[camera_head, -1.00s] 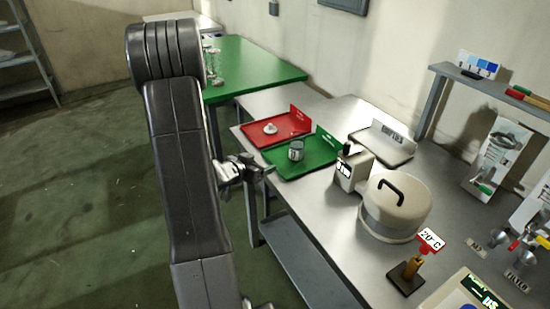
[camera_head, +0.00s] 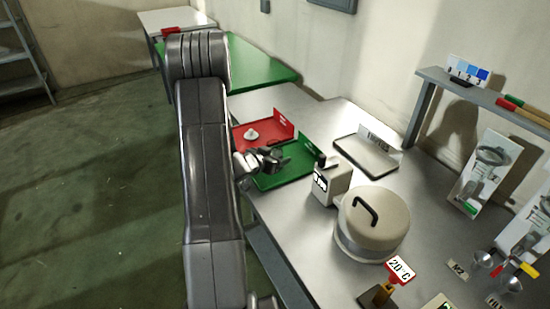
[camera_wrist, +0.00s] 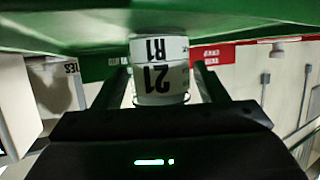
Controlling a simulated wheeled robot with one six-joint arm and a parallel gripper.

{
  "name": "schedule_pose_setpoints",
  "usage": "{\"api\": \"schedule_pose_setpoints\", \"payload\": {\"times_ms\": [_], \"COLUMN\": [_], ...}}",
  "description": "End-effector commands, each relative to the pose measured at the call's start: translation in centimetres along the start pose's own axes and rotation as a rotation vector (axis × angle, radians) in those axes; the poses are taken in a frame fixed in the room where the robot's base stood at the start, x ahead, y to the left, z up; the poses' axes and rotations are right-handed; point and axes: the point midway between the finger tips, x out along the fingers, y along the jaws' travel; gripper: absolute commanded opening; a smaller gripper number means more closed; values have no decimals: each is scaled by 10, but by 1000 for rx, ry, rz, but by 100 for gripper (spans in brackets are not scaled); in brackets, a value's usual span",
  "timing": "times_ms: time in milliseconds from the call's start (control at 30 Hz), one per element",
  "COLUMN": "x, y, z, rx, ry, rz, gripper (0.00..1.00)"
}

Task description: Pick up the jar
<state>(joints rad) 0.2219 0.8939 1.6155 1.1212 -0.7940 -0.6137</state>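The jar (camera_wrist: 160,72) shows in the wrist view as a small pale cylinder with an upside-down label reading "21" and "R1". It stands on the green tray (camera_head: 290,174), which appears at the top of the wrist view (camera_wrist: 60,35). My gripper (camera_head: 272,157) is at the green tray in the head view and largely hides the jar there. In the wrist view, its two dark fingers (camera_wrist: 162,88) are on either side of the jar, with narrow gaps visible. The gripper looks open around it.
A red tray (camera_head: 283,124) with a small white item (camera_head: 252,134) lies beyond the green one. A small white bottle-like device (camera_head: 330,182) and a round lidded vessel (camera_head: 372,222) stand to the right. A grey tray (camera_head: 366,158) lies behind.

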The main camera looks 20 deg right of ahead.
Motion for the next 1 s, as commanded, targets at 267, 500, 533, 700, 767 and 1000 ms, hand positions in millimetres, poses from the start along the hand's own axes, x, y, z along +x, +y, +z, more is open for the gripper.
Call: {"api": "schedule_pose_setpoints", "payload": {"times_ms": [267,500,533,700,767,1000], "x": [0,-1,-1,-3,-4,-12], "y": [0,0,0,0,0,0], "z": [0,-1,-1,-6,-10,-29], "rx": [0,0,0,1,0,3], "ry": [1,1,1,1,1,3], "rz": [0,0,0,0,0,0], "gripper": [18,18,18,18,18,18]}}
